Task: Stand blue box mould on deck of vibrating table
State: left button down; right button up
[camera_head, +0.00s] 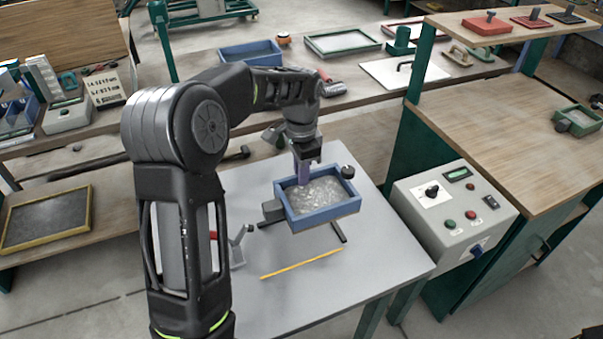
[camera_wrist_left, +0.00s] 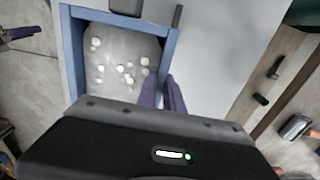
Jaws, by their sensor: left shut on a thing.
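The blue box mould (camera_head: 325,212) holds a grey mix with pale lumps. It also shows in the left wrist view (camera_wrist_left: 72,50). My left gripper (camera_head: 303,172) is shut on its far wall; in the left wrist view its purple fingers (camera_wrist_left: 164,95) straddle that wall. The mould looks nearly level over the grey deck (camera_head: 375,262), which I take for the vibrating table's. Dark bars (camera_head: 338,232) show beside and under it; I cannot tell whether it touches them or hangs just above.
A control box (camera_head: 452,213) stands right of the deck. A yellow rod (camera_head: 301,264) lies on the deck in front of the mould. A small forked grey tool (camera_head: 238,245) shows behind my left arm. A dark knob (camera_head: 347,172) is close to the mould's far right corner.

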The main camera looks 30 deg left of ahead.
aim_at(302, 190)
pick_arm(q)
jog(key=shift+f+b, duration=1.8)
jog(key=shift+f, duration=0.9)
jog(key=shift+f+b, duration=1.75)
jog(key=shift+f, duration=0.7)
jog(key=shift+s+a+r, duration=0.15)
jog(key=shift+s+a, duration=0.05)
jog(key=shift+s+a+b, duration=0.2)
jog(key=shift+s+a, duration=0.25)
jog(key=shift+s, duration=0.2)
jog(key=shift+s+a+b, duration=0.15)
jog(key=shift+s+a, duration=0.25)
jog(key=shift+s, duration=0.2)
jog(key=shift+f+b, duration=0.55)
jog(key=shift+f, duration=0.4)
jog(key=shift+f, duration=0.2)
jog(key=c, duration=1.5)
grip_release()
jog(key=shift+o, duration=0.5)
jog(key=shift+s+f, duration=0.1)
